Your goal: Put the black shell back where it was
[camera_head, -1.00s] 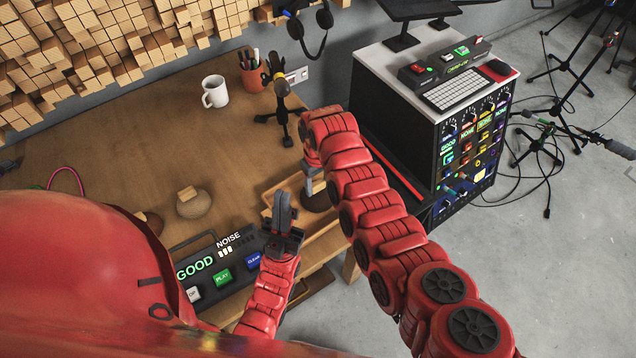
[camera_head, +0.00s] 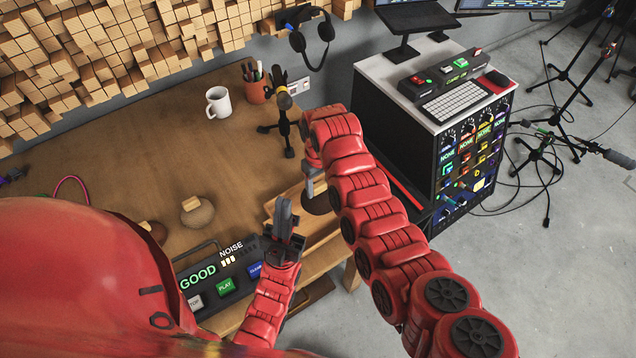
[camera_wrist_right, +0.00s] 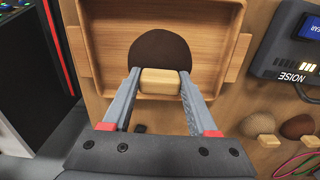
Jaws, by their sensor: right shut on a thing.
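The black shell (camera_wrist_right: 160,50) is a dark round piece with a pale wooden block handle (camera_wrist_right: 160,81). My right gripper (camera_wrist_right: 158,88) is shut on that handle, with a finger on each side. The shell is over a wooden tray (camera_wrist_right: 90,62); I cannot tell whether it touches the tray floor. In the head view the dark shell (camera_head: 319,204) shows under my right gripper (camera_head: 314,178), at the table's right end. My left gripper (camera_head: 285,215) is just left of the tray and holds nothing I can see; its finger gap is unclear.
Two brown shells with wooden handles (camera_head: 197,212) (camera_head: 153,231) lie on the table left of the tray. A control box (camera_head: 217,275) reading GOOD and NOISE stands at the front. A small black tripod (camera_head: 285,127), white mug (camera_head: 218,102) and pen cup (camera_head: 257,91) stand behind.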

